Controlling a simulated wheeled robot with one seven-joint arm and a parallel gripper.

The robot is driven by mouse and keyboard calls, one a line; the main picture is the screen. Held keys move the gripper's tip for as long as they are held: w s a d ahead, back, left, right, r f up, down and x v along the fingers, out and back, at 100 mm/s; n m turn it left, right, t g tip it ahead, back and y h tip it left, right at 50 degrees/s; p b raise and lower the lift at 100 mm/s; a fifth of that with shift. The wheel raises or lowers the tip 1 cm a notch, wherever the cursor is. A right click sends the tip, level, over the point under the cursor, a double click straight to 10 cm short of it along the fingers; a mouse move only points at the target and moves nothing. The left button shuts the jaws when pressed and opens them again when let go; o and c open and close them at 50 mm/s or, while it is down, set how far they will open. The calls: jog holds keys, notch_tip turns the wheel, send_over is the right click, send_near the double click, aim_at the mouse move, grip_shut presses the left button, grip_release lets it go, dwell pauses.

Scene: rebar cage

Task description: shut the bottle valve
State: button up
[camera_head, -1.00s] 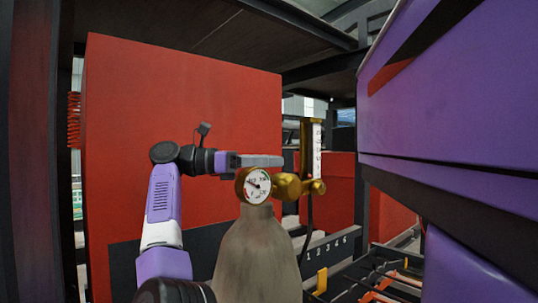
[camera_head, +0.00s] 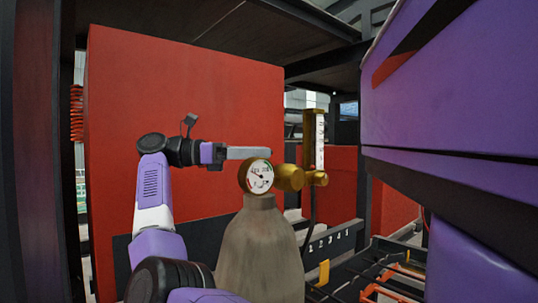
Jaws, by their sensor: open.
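The gas bottle (camera_head: 260,248) is grey-brown and stands upright in the lower middle of the head view. A round white pressure gauge (camera_head: 259,176) sits at its top. A brass valve and regulator body (camera_head: 290,177) is to the right of the gauge, with a brass-backed flow tube (camera_head: 319,140) rising from it. My gripper (camera_head: 249,153) points right, its fingers just above and left of the gauge. It is open and appears empty. The valve's handwheel cannot be made out, and I cannot tell whether the fingers touch the gauge.
A large red panel (camera_head: 190,100) stands behind my arm. A purple machine body (camera_head: 450,100) fills the right side. A dark hose (camera_head: 309,225) hangs from the regulator. A numbered dark rail (camera_head: 335,240) and orange-marked racks (camera_head: 385,285) lie at lower right.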

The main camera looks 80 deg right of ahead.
jog(key=shift+v, duration=2.1)
